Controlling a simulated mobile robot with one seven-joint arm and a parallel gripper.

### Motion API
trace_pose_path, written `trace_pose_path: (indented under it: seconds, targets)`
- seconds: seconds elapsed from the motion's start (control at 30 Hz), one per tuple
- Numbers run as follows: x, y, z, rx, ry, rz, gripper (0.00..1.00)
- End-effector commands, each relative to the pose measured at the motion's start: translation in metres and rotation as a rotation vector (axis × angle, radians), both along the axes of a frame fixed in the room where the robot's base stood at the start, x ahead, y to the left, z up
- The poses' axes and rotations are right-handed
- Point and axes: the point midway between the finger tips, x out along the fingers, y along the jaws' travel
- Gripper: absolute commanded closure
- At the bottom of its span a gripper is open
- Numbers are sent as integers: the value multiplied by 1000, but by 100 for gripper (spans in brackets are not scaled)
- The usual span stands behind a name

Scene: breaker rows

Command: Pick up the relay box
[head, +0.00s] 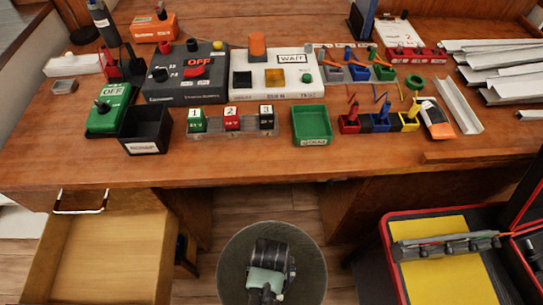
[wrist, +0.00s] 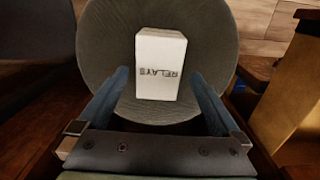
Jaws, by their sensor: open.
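My gripper (wrist: 160,76) is open, with one blue-grey finger to each side of the box and visible gaps on both sides. I cannot tell how far the fingertips are above the stool. In the head view my gripper (head: 266,285) is over the stool, and the box is hidden there.
The wooden workbench (head: 240,174) behind the stool carries switch boxes, bins and trays. An open drawer (head: 105,245) juts out at left. Wooden floor shows around the stool.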

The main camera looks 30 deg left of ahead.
Motion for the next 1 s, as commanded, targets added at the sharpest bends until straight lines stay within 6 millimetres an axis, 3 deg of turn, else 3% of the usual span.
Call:
trace_pose_path:
  seconds: [0.03,0.2,0.47,0.57,1.0]
  targets:
    - [-1,-2,-12,-1,3,-1,0]
    - [0,-2,-30,0,0,0,0]
    - [0,-2,-32,1,-1,0,0]
    - [0,-2,-31,1,-1,0,14]
    - [0,-2,-31,1,-1,1,94]
